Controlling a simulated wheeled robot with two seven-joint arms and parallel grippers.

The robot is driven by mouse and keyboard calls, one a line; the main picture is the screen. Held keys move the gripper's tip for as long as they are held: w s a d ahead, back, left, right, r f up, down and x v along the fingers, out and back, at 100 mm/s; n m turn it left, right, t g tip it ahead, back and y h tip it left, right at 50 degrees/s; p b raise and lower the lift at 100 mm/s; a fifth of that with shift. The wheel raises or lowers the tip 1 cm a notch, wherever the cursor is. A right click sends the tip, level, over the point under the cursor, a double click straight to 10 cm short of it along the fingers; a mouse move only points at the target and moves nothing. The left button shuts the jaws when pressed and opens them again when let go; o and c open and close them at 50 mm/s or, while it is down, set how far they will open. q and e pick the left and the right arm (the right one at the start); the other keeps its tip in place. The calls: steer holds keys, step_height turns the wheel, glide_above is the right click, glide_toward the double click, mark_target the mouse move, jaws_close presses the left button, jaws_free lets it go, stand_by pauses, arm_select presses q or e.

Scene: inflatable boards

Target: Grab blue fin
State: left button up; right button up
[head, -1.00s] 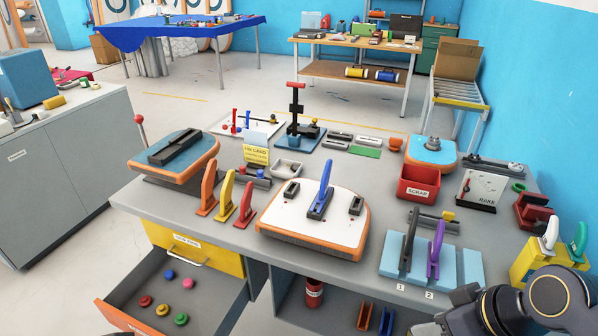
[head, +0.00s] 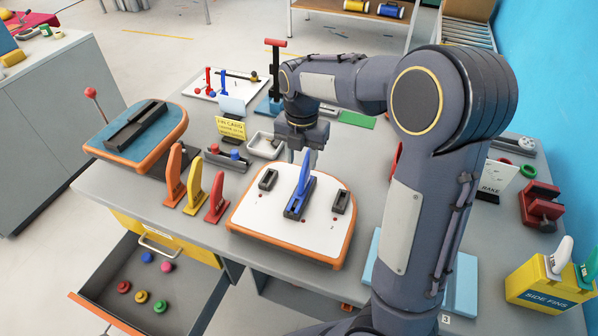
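The blue fin (head: 304,174) stands upright in a dark slotted base (head: 294,207) at the middle of the white board (head: 272,229) with an orange edge. My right gripper (head: 302,158) points down from above, its fingers apart around the fin's upper tip. I cannot see that they touch the fin. My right arm covers much of the right side of the table. My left gripper is not in view.
Orange (head: 174,176), yellow (head: 194,186) and red (head: 216,198) fins stand left of the board. A blue-topped board (head: 165,130) lies further left. An open drawer (head: 190,290) with coloured knobs juts out at the front left. A yellow side-fins box (head: 540,284) is at the right.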

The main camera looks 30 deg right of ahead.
mark_target(302, 180)
steer(key=f, duration=0.5)
steer(key=shift+s+d+f+p, duration=0.15)
steer(key=shift+s+d+p, duration=0.1)
steer(key=shift+p, duration=0.1)
steer(key=shift+c, duration=0.3)
jaws_close()
